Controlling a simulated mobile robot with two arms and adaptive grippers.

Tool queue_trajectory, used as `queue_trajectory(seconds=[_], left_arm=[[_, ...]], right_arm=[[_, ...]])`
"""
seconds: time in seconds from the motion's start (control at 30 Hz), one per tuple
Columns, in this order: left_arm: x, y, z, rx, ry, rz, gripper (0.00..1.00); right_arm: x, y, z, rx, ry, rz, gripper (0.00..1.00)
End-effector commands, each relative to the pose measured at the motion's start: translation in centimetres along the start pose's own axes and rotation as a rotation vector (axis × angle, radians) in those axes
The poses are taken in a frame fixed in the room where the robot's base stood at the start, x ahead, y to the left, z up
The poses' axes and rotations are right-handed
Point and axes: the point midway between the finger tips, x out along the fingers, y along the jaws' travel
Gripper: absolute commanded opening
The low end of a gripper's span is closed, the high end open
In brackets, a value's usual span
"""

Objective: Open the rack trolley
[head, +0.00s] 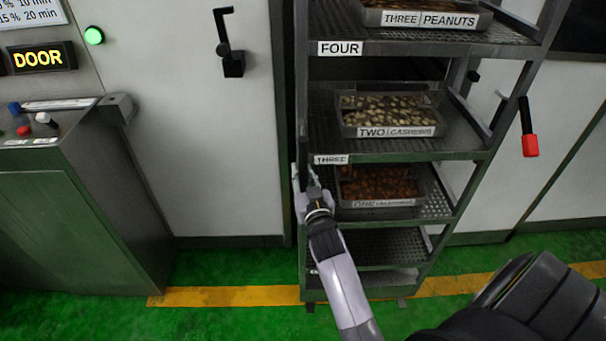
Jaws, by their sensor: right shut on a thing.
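The rack trolley (420,152) is a tall dark metal rack with perforated shelves, standing on the green floor in front of a pale wall. Shelf labels read FOUR and THREE. My right gripper (302,178) is at the trolley's left front upright, just below the THREE label, and is shut on that upright. Its fingertips are small and partly hidden. Trays marked THREE PEANUTS (428,19), TWO CASHEWS (390,132) and ONE ALMONDS (384,204) sit on the shelves. My left gripper does not show.
A grey control console (75,200) stands at the left, near a lit DOOR sign (42,57). A pale door (190,110) with a black handle (230,50) is behind. A red-tipped lever (529,135) is at the right. Green floor with a yellow line (230,296) is open in front.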

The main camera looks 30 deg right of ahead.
Motion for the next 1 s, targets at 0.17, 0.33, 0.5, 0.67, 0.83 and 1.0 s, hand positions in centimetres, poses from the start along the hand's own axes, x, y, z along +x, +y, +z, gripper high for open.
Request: queue_trajectory(seconds=[0.17,0.33,0.5,0.67,0.83,1.0], left_arm=[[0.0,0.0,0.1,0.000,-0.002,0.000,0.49],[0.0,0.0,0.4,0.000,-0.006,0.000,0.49],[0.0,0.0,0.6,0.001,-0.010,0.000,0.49],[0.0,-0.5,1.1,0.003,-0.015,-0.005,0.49],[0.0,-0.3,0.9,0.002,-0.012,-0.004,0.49],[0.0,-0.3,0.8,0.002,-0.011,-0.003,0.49]], right_arm=[[0.0,0.0,-0.1,0.000,0.003,-0.001,0.28],[0.0,0.0,-0.1,0.000,0.002,0.000,0.40],[0.0,0.0,0.0,0.000,0.001,0.000,0.41],[0.0,0.0,-0.1,0.000,0.002,0.000,0.41],[0.1,0.0,-2.0,-0.001,0.005,0.000,0.41],[0.0,0.0,-5.5,-0.001,0.008,-0.001,0.41]])
